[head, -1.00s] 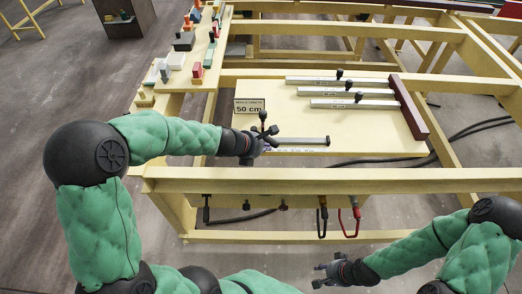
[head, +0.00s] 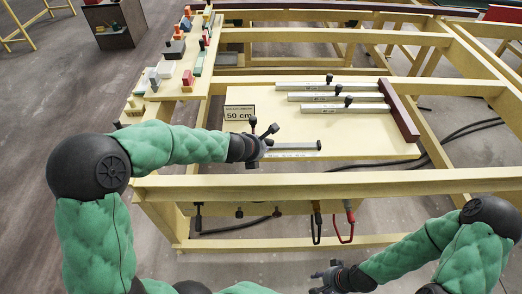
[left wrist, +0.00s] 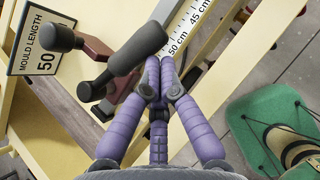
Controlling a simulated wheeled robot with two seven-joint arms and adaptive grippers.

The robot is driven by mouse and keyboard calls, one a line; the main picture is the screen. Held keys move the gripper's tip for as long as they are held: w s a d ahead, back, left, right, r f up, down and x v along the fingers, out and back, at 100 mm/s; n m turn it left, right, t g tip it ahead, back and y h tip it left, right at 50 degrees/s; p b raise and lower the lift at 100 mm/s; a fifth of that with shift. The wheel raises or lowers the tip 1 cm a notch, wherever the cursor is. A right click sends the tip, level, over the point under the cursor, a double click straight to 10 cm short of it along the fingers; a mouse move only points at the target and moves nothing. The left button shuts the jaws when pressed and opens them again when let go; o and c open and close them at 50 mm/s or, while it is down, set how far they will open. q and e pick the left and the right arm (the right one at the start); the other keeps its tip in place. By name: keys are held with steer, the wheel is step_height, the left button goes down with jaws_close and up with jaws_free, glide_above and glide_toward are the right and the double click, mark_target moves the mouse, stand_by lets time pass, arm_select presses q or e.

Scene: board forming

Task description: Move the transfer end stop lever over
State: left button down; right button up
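The end stop with its dark lever sits at the left end of the lowest metal rail (head: 294,147), just right of the 50 cm sign. In the left wrist view the lever's thick dark handle (left wrist: 138,50) lies slantwise across the tips of my purple fingers. My left gripper (left wrist: 160,75) has its fingers drawn together beside and under this handle; I see nothing held between them. It also shows at the lever in the head view (head: 258,148). My right gripper (head: 322,281) hangs low in front of the table frame, fingers apart and empty.
A sign reading 50 cm (head: 239,113) stands left of the lever; a scale strip (left wrist: 187,28) lies beyond the fingers. Several parallel rails with dark knobs (head: 340,97) end at a dark red bar (head: 399,110). The cream board (head: 350,140) is bare between rails. A yellow beam (head: 380,182) runs in front.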

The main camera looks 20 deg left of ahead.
arm_select(q)
steer(key=shift+w+d+n+y+b, duration=0.25)
steer(key=shift+w+n+y+b, duration=0.3)
steer(key=shift+w+n+y, duration=0.65)
steer(key=shift+w+h, duration=0.2)
steer(key=shift+h, duration=0.1)
